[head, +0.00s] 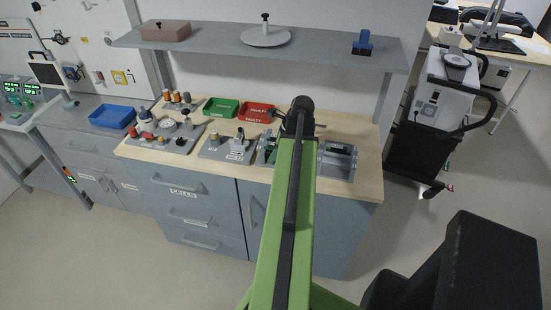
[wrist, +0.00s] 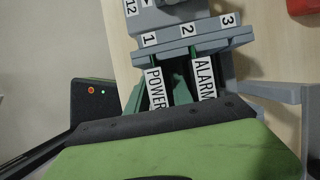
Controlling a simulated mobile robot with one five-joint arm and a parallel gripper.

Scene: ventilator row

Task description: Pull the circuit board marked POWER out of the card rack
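The card rack shows in the wrist view as a grey frame (wrist: 205,40) with slots numbered 1, 2 and 3. The circuit board marked POWER (wrist: 156,90) stands in slot 1. Beside it the board marked ALARM (wrist: 204,79) stands in slot 2. Green board surface shows between the two labels. My gripper's black and green body (wrist: 180,125) fills the bottom of the wrist view and covers the boards' lower ends. In the head view my green arm reaches over the bench and hides the gripper.
The wooden bench top (head: 365,128) carries a green tray (head: 220,107), a red tray (head: 256,112) and grey fixture plates left of my arm. A grey frame (head: 337,162) lies to its right. A shelf (head: 215,46) overhangs the bench.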

